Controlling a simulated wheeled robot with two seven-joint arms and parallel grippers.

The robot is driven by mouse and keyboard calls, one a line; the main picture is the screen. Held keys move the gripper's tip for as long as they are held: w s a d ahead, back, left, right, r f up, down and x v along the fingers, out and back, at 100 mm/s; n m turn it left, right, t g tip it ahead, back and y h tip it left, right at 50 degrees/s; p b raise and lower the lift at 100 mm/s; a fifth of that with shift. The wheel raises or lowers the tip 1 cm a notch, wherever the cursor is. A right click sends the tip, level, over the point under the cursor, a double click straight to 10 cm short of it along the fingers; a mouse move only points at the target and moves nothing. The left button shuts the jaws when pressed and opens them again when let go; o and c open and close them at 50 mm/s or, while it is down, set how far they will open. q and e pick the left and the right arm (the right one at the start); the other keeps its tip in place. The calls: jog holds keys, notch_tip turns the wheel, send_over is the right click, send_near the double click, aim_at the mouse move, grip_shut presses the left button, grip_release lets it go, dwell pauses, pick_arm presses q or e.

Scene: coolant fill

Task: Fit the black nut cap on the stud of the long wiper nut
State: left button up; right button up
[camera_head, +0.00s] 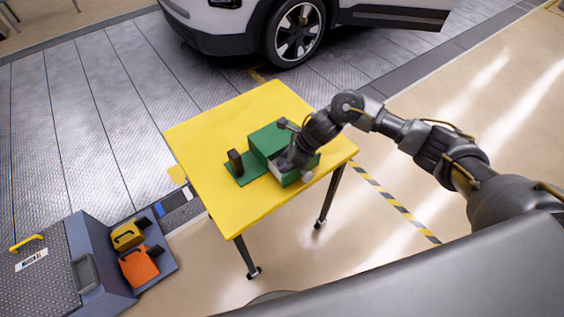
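A green fixture (268,139) stands on the yellow table, with a flat green plate (244,178) at its left. A dark upright piece (235,160) stands on that plate. A small dark piece (283,123) shows at the fixture's back top edge. My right gripper (284,164) is over the front of the fixture, pointing down and left; its fingers are too small and dark to read. I cannot make out the black nut cap, the long wiper nut or its stud; the gripper and wrist hide part of the fixture. My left gripper is out of view.
The yellow table (215,122) has free room at its back and left. A toolbox (80,262) with a yellow item (127,236) and an orange item (139,266) stands on the floor at lower left. A white car (222,20) is behind the table.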

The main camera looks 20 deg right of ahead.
jog(key=shift+f, duration=0.1)
jog(key=shift+c, duration=0.4)
jog(key=c, duration=0.5)
